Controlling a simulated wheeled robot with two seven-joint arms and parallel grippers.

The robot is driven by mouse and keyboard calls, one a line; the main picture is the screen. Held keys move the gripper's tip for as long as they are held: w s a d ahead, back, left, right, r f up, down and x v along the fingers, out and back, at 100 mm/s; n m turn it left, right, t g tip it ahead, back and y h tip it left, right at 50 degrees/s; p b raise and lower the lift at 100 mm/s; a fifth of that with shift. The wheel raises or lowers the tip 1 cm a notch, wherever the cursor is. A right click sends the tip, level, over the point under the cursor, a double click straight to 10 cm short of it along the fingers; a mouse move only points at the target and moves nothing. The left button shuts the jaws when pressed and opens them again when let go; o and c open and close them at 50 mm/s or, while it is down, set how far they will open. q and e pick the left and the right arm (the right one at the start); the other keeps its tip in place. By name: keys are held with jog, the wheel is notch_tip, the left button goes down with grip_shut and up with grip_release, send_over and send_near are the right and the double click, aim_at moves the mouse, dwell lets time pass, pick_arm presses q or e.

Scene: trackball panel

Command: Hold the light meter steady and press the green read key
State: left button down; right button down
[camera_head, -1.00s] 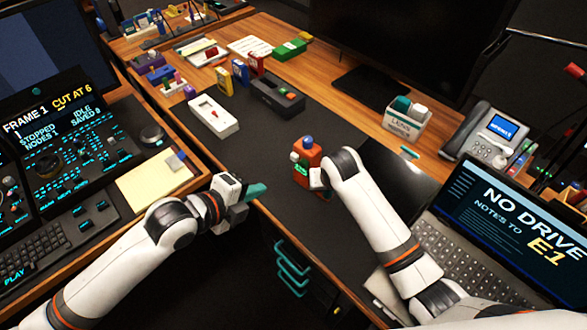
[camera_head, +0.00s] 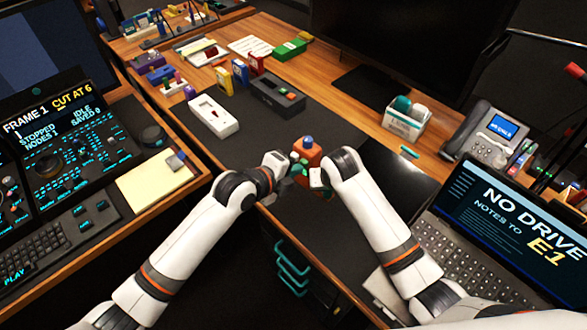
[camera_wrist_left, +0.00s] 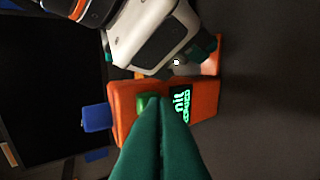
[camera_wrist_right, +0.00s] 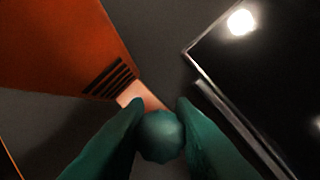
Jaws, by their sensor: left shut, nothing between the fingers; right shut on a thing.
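The light meter is an orange device (camera_head: 306,152) with a blue knob on top (camera_head: 308,141). It stands on the dark desk mat, between my grippers. In the left wrist view its orange body (camera_wrist_left: 205,102) shows a dark display with green text (camera_wrist_left: 181,104) and the green read key (camera_wrist_left: 147,101). My left gripper (camera_wrist_left: 159,98) is shut and empty, its tips at the green key and partly covering it; contact is unclear. My right gripper (camera_wrist_right: 161,101) is shut on the meter from its right side. A round teal piece (camera_wrist_right: 160,137) shows between the fingers; the exact grip is unclear.
A laptop (camera_head: 490,225) is at the right, near my right arm. A white bin (camera_head: 404,125) and phone (camera_head: 487,133) stand behind it. The mat (camera_head: 245,148) is clear left of the meter.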

pick_arm(q)
jog(key=shift+w+d, duration=0.7)
jog(key=shift+s, duration=0.1)
jog(key=a+f+v, duration=0.1)
jog(key=v, duration=1.2)
jog(key=shift+s+f, duration=0.25)
jog(key=shift+s, duration=0.1)
